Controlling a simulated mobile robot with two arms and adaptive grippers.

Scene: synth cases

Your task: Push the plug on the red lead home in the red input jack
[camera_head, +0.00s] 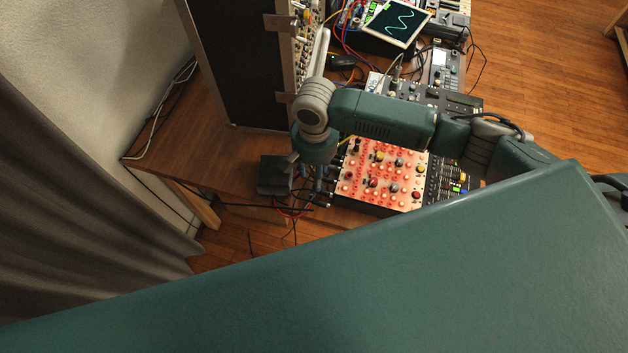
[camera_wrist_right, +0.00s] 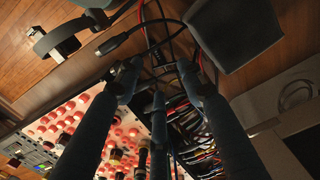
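My right gripper (camera_wrist_right: 158,76) shows in the right wrist view with its dark fingers spread apart. Dark cables pass behind and between the fingertips, and I see nothing clearly gripped. A thin red lead (camera_wrist_right: 141,14) runs down from the top towards the fingers; its plug is not distinguishable. The lit synth panel with red and white knobs (camera_wrist_right: 70,118) lies to the left, partly behind a finger. In the head view the same panel (camera_head: 385,178) is right of my right wrist. I cannot make out the red input jack. My left gripper is not in view.
A dark box (camera_wrist_right: 235,32) stands close by at the upper right of the wrist view. A black cable plug (camera_wrist_right: 118,42) lies near the fingers. A tangle of patch cables (camera_wrist_right: 190,125) hangs below. A screen with a cyan wave (camera_head: 398,20) stands at the back.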

